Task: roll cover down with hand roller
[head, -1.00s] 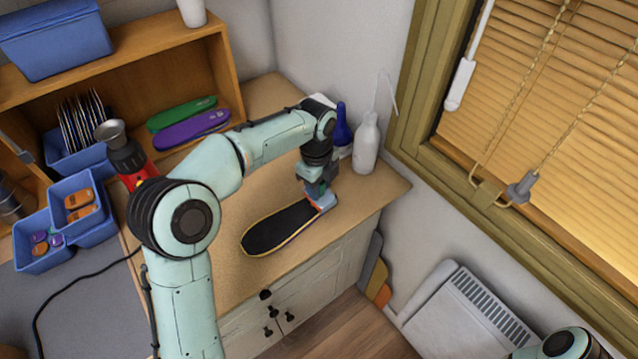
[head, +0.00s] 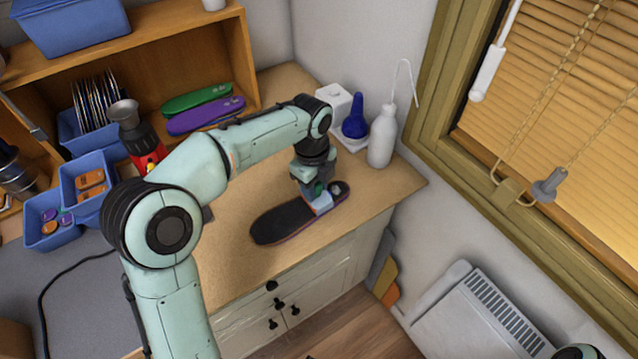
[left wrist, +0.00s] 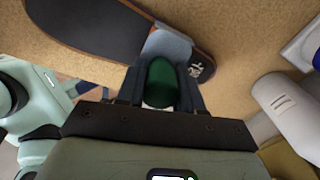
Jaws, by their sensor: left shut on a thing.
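The insole's right end with a small pale mark sticks out beyond the roller. The gripper hides part of the roller. My right gripper is out of view.
Blue bins (head: 87,180) stand left. The worktop's front edge (head: 330,232) is close to the insole.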

